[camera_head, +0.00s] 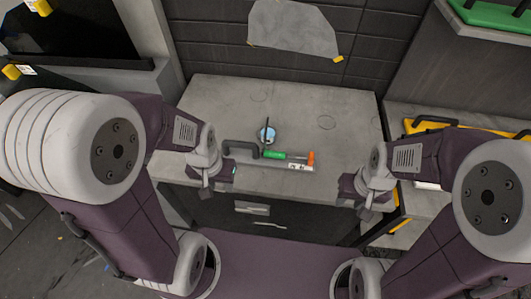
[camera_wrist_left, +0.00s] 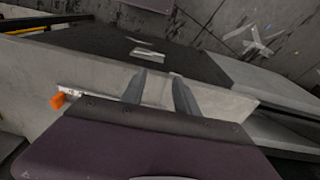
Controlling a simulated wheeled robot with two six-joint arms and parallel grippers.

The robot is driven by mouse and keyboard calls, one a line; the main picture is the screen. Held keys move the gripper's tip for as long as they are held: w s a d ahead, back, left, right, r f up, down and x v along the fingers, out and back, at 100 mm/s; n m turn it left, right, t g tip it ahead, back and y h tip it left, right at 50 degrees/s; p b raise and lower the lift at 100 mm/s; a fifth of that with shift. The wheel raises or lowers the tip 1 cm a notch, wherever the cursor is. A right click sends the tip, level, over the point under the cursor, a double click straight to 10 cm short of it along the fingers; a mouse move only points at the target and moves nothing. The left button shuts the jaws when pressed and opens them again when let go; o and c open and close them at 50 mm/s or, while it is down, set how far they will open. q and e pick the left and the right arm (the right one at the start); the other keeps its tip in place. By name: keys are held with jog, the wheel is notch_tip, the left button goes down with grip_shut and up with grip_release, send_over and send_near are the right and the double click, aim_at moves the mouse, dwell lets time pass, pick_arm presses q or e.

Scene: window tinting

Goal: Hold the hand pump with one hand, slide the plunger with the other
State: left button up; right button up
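On the grey bench top lies a group of small tools: a black handle (camera_head: 241,149), a green piece (camera_head: 274,154) and an orange end piece (camera_head: 311,158). A round light-blue part (camera_head: 266,134) with a thin black upright stands just behind them. I cannot tell which of these make up the hand pump and its plunger. My left gripper (camera_head: 233,173) is at the bench's front edge, just in front of the black handle; its fingers are apart and empty in the left wrist view (camera_wrist_left: 160,76). My right gripper (camera_head: 349,188) is at the front right corner, apart from the tools; its fingers are too small to judge.
The bench (camera_head: 340,105) is clear at the back and right. A silver strip (camera_head: 293,166) lies near its front edge. A yellow case (camera_head: 455,127) lies on the right surface. A translucent sheet (camera_head: 293,27) hangs on the back wall. Drawers (camera_head: 252,207) are below the bench.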

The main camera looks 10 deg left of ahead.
pick_arm(q)
jog(key=shift+s+d, duration=0.1)
jog(key=shift+d, duration=0.25)
jog(key=o, duration=0.4)
jog(key=shift+d+r, duration=0.1)
jog(key=shift+d, duration=0.1)
jog(key=o, duration=0.6)
jog(key=shift+s+m, duration=0.1)
jog(key=shift+m, duration=0.4)
jog(key=shift+c, duration=0.2)
notch_tip(320, 180, up, 4)
jog(key=m, duration=1.7)
send_over(254, 156)
jog(key=a, duration=0.1)
jog(key=shift+s+a+g, duration=0.1)
jog(key=shift+s+g, duration=0.2)
jog(key=shift+s, duration=0.05)
jog(key=f, duration=0.2)
jog(key=w+d+f, duration=0.1)
jog(key=shift+f, duration=0.15)
jog(key=shift+s+d+f+g, duration=0.25)
jog(key=shift+g, duration=0.05)
jog(key=shift+f, duration=0.2)
notch_tip(254, 156, down, 12)
jog(key=shift+r, duration=0.2)
